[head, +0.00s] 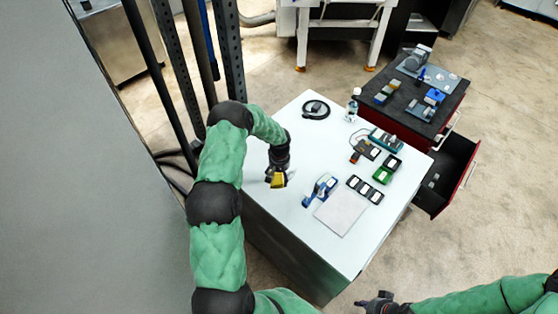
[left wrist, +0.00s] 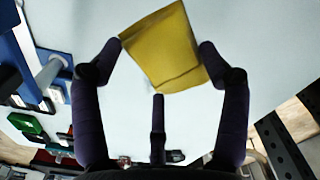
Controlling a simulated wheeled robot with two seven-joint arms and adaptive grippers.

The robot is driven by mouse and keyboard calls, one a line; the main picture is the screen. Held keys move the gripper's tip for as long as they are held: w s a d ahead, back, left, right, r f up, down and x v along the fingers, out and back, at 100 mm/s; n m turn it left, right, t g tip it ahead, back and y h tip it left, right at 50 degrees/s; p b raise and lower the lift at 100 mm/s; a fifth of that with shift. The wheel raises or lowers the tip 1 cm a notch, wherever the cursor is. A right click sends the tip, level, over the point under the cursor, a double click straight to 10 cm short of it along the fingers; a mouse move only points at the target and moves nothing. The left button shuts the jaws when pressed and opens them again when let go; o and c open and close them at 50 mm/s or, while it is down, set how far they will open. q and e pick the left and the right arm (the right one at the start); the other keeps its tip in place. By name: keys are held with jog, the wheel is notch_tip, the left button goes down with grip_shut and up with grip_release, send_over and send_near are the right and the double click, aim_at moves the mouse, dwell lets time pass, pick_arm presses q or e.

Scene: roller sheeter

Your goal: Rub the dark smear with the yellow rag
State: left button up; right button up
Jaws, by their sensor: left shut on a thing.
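The yellow rag (head: 279,181) is at the left part of the white tabletop (head: 300,150). My left gripper (head: 276,178) is shut on it, low over or at the tabletop; I cannot tell whether the rag touches the top. In the left wrist view the folded rag (left wrist: 165,48) spans between the two dark fingertips of my left gripper (left wrist: 162,46). I make out no dark smear in either view; it may be hidden by the gripper or rag. My right gripper (head: 374,299) is beyond the table's front edge, and its finger opening is unclear.
A blue tool (head: 320,190) stands right of the rag, beside a pale grey sheet (head: 341,213). A black coil (head: 316,109), a bottle (head: 352,106) and a green box (head: 383,175) lie farther off. A red cabinet (head: 428,127) with an open drawer stands at the right.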

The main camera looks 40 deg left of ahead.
aim_at(289, 177)
pick_arm(q)
jog(key=shift+w+a+r, duration=0.1)
jog(key=shift+w+a, duration=0.05)
jog(key=shift+s, duration=0.2)
jog(key=shift+f+b, duration=0.2)
jog(key=shift+b, duration=0.3)
notch_tip(289, 177, down, 5)
jog(key=b, duration=0.6)
jog(key=shift+f+b, duration=0.1)
jog(key=shift+b, duration=0.2)
jog(key=shift+f, duration=1)
jog(key=shift+w, duration=0.1)
jog(key=shift+w+r, duration=0.1)
jog(key=shift+w, duration=1.7)
jog(key=shift+w+b, duration=0.5)
jog(key=shift+w, duration=1.35)
